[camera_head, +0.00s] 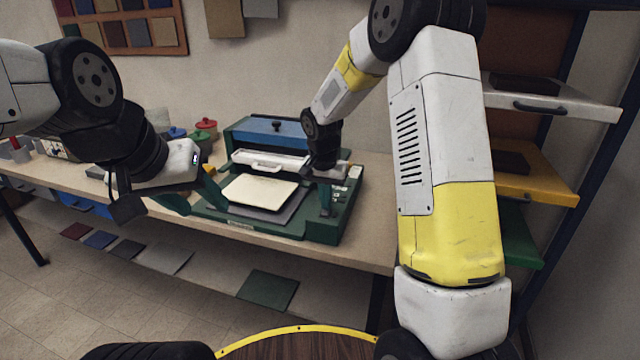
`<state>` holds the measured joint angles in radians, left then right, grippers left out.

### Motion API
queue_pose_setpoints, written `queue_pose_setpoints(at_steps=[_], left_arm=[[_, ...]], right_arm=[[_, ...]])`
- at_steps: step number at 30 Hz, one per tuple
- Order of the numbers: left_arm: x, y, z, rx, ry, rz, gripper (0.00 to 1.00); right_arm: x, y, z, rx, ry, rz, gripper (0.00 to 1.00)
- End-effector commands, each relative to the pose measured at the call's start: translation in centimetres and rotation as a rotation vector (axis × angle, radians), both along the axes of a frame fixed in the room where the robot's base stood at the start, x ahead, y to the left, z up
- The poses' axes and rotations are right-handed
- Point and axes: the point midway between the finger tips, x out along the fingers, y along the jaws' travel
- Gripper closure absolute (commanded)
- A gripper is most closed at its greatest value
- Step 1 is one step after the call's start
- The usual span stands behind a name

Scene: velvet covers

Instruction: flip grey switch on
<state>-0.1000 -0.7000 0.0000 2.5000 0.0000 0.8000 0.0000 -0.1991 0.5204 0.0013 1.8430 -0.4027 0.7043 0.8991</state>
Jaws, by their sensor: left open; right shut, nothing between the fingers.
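A green press-like machine (345,222) stands on the bench, with a blue top (272,132) and a cream pad (259,192) on a grey plate. A small light panel (354,172) shows at its right side. I cannot clearly make out the grey switch; my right gripper and wrist cover part of that side. My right gripper (326,203) is shut and empty, pointing down at the right part of the machine; I cannot tell if it touches. My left gripper (163,205) is open and empty, in front of the machine's left end.
Red (206,124), blue (177,132) and green lidded pots stand behind the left gripper. A shelf rack with white, yellow (540,184) and green trays stands at the right. Fabric squares lie below the bench (372,225). My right arm fills the centre right.

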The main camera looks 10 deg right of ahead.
Motion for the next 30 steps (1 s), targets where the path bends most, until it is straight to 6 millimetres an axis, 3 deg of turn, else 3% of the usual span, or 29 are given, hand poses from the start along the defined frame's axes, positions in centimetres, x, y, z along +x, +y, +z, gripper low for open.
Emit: queue_pose_setpoints(at_steps=[12,19,30], left_arm=[[0.0,0.0,0.0,0.0,0.0,0.0,0.51],[0.0,0.0,0.0,0.0,0.0,0.0,0.51],[0.0,0.0,0.0,0.0,0.0,0.0,0.51]], right_arm=[[0.1,-0.1,-0.4,0.001,0.005,-0.002,1.0],[0.8,-0.4,-1.4,0.053,0.121,-0.005,1.0],[0.1,-0.2,-1.6,0.047,0.121,0.001,1.0]])
